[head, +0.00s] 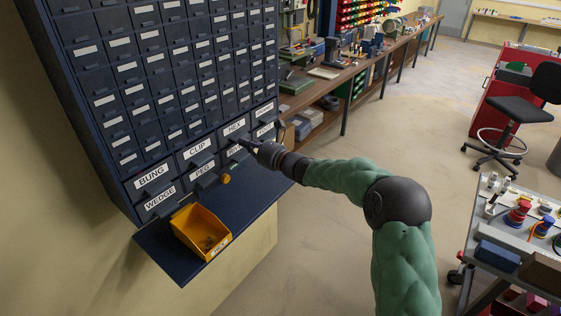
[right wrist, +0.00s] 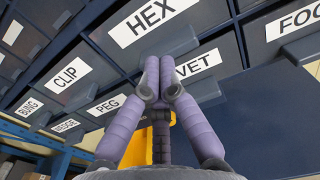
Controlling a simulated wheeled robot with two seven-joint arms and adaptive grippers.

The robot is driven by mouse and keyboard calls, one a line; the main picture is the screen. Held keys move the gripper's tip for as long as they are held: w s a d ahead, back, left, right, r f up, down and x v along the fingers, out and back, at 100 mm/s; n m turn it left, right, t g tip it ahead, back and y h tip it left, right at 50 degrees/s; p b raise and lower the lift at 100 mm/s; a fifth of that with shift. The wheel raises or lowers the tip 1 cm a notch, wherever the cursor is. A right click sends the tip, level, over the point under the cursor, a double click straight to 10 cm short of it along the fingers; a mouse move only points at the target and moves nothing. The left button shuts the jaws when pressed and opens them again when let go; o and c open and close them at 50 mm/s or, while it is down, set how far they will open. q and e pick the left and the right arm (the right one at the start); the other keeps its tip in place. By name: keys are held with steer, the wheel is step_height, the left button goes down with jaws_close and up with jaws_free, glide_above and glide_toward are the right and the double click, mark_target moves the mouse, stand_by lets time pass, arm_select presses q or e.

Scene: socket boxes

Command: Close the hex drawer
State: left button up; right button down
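The hex drawer (head: 236,129) is in the upper row of large labelled drawers, low in the dark blue cabinet. Its front and HEX label (right wrist: 155,20) fill the top middle of the right wrist view. From these views I cannot tell whether it stands slightly out or flush. My right gripper (head: 243,145) is at the lower part of the hex drawer front. In the right wrist view its two fingers (right wrist: 158,78) are together at the tips, just under the hex drawer's handle, with nothing seen between them. Contact is unclear. My left gripper is not in view.
Neighbouring drawers are CLIP (head: 197,149), BUNG (head: 152,177) and PEG (head: 203,168). A dark shelf (head: 260,192) juts out below, with a yellow bin (head: 199,231) and a small orange piece (head: 225,179) over it. A workbench (head: 340,85) stands behind; a cart (head: 505,235) is at right.

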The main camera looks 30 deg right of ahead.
steer(key=shift+r, duration=0.15)
stand_by(0.3)
steer(key=v, duration=1.2)
steer(key=s+a+f+n+g, duration=0.3)
steer(key=a+f+g, duration=0.15)
steer(key=f, duration=0.55)
steer(key=s+a+f+n+g, duration=0.3)
steer(key=a+f, duration=0.2)
steer(key=f, duration=0.5)
steer(key=s+a+f+n+g, duration=0.3)
steer(key=a+f+g, duration=0.15)
steer(key=f, duration=0.65)
steer(key=s+a+f+n+g+h, duration=0.1)
steer(key=s+a+f+n+g, duration=0.1)
steer(key=s+a+f+n, duration=0.4)
steer(key=s+a+f+n+g+h+b, duration=0.1)
steer(key=s+a+f+n+g, duration=0.1)
steer(key=s+a+f+n, duration=0.5)
steer(key=s+f+n, duration=0.5)
steer(key=s+n, duration=0.1)
steer(key=n, duration=0.1)
steer(key=shift+s+f+n+g, duration=0.25)
steer(key=shift+s+n+g, duration=0.05)
steer(key=shift+n, duration=0.1)
